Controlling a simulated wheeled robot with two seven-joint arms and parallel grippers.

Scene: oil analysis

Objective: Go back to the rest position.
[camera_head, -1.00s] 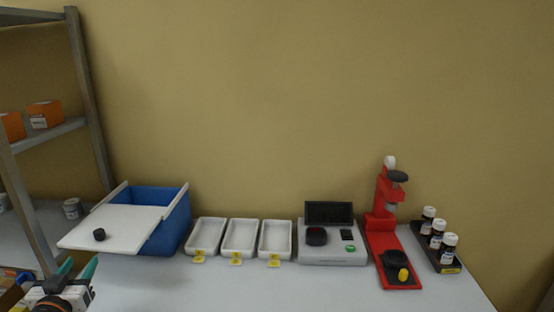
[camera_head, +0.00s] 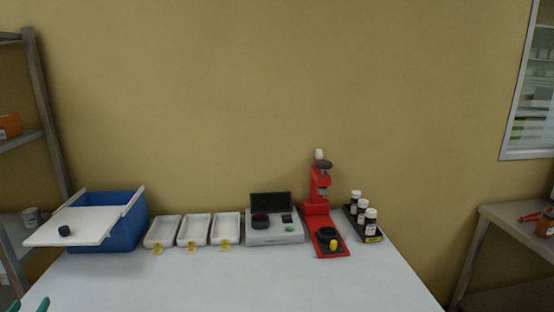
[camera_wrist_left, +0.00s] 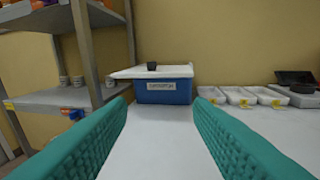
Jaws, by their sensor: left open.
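My left gripper (camera_wrist_left: 162,135) shows in the left wrist view as two teal textured fingers spread wide apart, with nothing between them. In the head view only its teal fingertips (camera_head: 30,305) show at the bottom left corner, in front of the blue box (camera_head: 122,234). The box has a white lid (camera_head: 85,224) with a black knob, slid partly off toward the left. The box also shows beyond the fingers in the left wrist view (camera_wrist_left: 165,92), apart from them. My right gripper is in neither view.
On the table (camera_head: 240,285) stand several white trays (camera_head: 194,230), a grey device (camera_head: 272,236), a red press (camera_head: 318,220) and a black rack of bottles (camera_head: 363,218). A metal shelf (camera_head: 45,110) is at the left, another table (camera_head: 510,222) at the right. The front tabletop is clear.

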